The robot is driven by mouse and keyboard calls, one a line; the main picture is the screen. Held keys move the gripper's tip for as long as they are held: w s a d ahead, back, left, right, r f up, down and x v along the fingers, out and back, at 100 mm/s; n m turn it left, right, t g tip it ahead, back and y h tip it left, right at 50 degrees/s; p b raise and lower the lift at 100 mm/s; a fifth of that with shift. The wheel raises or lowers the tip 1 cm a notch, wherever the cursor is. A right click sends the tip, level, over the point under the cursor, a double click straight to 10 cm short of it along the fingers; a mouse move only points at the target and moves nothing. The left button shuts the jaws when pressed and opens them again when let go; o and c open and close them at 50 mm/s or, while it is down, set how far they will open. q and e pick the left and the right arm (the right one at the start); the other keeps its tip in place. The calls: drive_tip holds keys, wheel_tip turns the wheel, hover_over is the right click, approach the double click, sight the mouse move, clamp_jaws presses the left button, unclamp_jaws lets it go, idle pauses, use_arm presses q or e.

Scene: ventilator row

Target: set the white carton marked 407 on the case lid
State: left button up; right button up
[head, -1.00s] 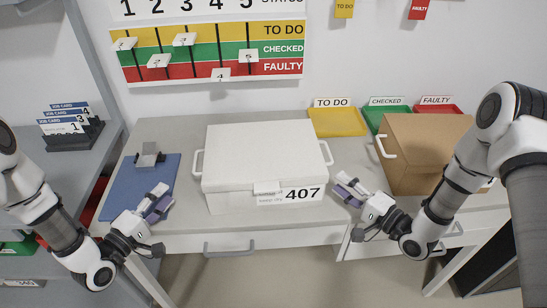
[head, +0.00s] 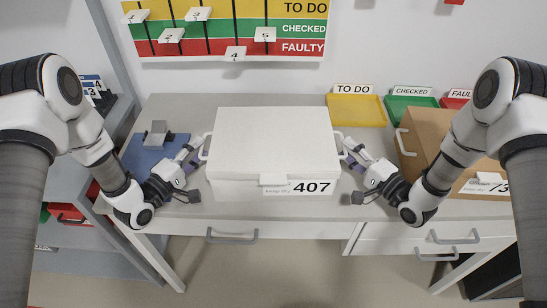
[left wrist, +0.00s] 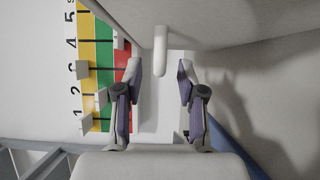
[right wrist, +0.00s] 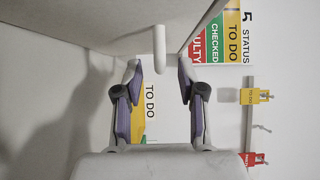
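The white carton marked 407 (head: 275,145) sits level on the desk, lid shut, with a white handle on each side. My left gripper (head: 194,153) is open at its left handle (left wrist: 161,50), which shows ahead between the spread fingers in the left wrist view. My right gripper (head: 350,154) is open at the right handle (right wrist: 159,48), which likewise shows between the spread fingers in the right wrist view. Neither gripper is closed on a handle. I cannot make out a separate case lid.
A brown box (head: 426,135) with a white handle stands to the right, partly behind my right arm. Yellow (head: 356,111) and green (head: 405,104) trays lie at the back. A blue clipboard (head: 140,152) lies at the left. The status board (head: 237,30) hangs behind.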

use_arm(q)
drive_tip(key=shift+x, duration=0.95)
use_arm(e)
drive_tip(key=shift+x, duration=1.1)
use_arm(q)
drive_tip(key=shift+w+d, duration=0.15)
drive_tip(key=shift+w, duration=0.2)
use_arm(e)
drive_tip(key=shift+w+a, duration=0.15)
drive_tip(key=shift+a, duration=0.05)
use_arm(q)
clamp_jaws()
use_arm(e)
clamp_jaws()
use_arm(q)
drive_tip(key=shift+r, duration=0.1)
use_arm(e)
drive_tip(key=shift+r, duration=0.1)
